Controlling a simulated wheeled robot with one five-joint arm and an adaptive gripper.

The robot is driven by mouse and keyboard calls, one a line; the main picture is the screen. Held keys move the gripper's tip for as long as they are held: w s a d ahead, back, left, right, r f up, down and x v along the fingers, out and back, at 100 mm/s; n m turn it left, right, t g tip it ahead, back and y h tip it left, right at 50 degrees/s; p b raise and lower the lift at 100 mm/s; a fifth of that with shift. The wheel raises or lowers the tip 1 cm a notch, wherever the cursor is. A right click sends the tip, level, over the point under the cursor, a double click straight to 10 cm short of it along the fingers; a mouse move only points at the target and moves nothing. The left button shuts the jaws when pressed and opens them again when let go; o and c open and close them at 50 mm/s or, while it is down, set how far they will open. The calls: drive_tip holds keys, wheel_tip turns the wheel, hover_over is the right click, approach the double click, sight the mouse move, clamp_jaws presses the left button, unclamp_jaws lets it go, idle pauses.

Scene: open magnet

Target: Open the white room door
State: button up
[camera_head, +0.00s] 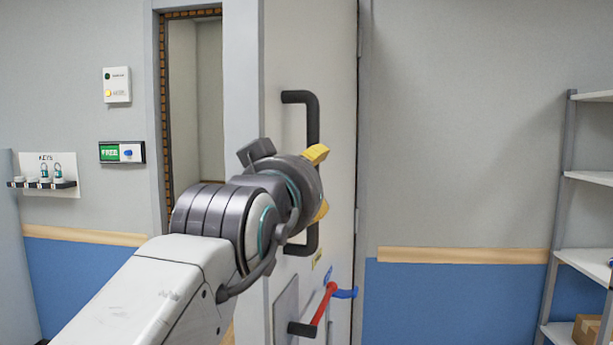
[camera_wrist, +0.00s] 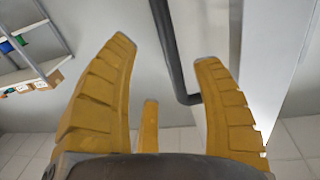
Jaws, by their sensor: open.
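The white room door (camera_head: 335,100) stands ajar in the head view, its thick edge facing me and a gap to its left. A black bar handle (camera_head: 299,97) runs upright on its face; its middle is hidden by my gripper (camera_head: 318,182). In the wrist view, the handle (camera_wrist: 168,45) shows between the open yellow fingers of my gripper (camera_wrist: 165,52), and its lower bend lies near the right finger. I cannot tell whether they touch. A red lever (camera_head: 324,303) with a black end and a blue hook (camera_head: 345,293) sits lower on the door.
A shelf rack (camera_head: 567,180) with a cardboard box (camera_head: 587,329) stands at the right. On the left wall are a FREE sign (camera_head: 122,152), a small white box (camera_head: 117,85) and a key rack (camera_head: 45,183). The wall right of the door is bare.

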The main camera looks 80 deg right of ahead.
drive_tip(key=shift+a, duration=0.75)
drive_tip(key=shift+w, duration=0.1)
